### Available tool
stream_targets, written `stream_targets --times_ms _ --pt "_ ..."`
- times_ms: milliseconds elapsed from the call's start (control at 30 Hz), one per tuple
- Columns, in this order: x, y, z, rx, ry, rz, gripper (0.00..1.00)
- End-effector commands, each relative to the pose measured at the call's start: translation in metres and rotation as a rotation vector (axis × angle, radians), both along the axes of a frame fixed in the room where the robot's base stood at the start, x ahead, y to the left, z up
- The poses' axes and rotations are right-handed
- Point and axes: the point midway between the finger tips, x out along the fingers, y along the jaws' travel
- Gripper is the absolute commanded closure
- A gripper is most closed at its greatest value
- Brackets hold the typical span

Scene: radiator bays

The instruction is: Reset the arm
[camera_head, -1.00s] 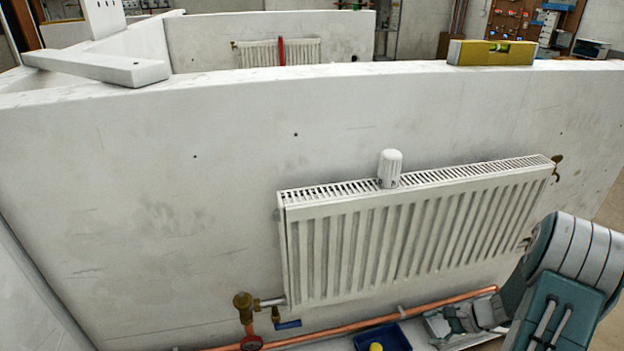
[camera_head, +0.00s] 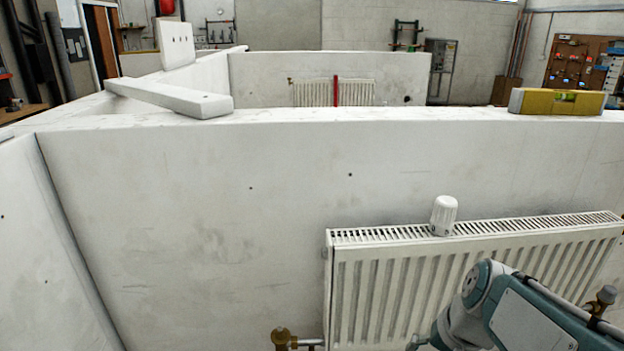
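My arm, teal and pale grey, shows at the lower right, in front of the radiator (camera_head: 375,290). It comes in from the right edge, bends at a rounded joint and runs down to the bottom edge. My gripper is not in view; the arm's end is cut off by the bottom edge. A white ribbed valve head (camera_head: 444,215) stands upright on the radiator's top grille, apart from the arm. The arm covers part of the radiator's front.
A brass valve (camera_head: 281,339) sits below the radiator's left end. A white plate (camera_head: 175,44) leans behind the bar. The wall left of the radiator is clear.

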Motion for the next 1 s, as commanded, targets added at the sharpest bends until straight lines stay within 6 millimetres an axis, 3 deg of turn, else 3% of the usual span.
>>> stream_targets --times_ms 200,433,1000 --pt "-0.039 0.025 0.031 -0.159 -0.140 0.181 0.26" --pt "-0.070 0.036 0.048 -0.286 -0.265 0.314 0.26" --pt "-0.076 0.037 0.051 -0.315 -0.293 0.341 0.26"
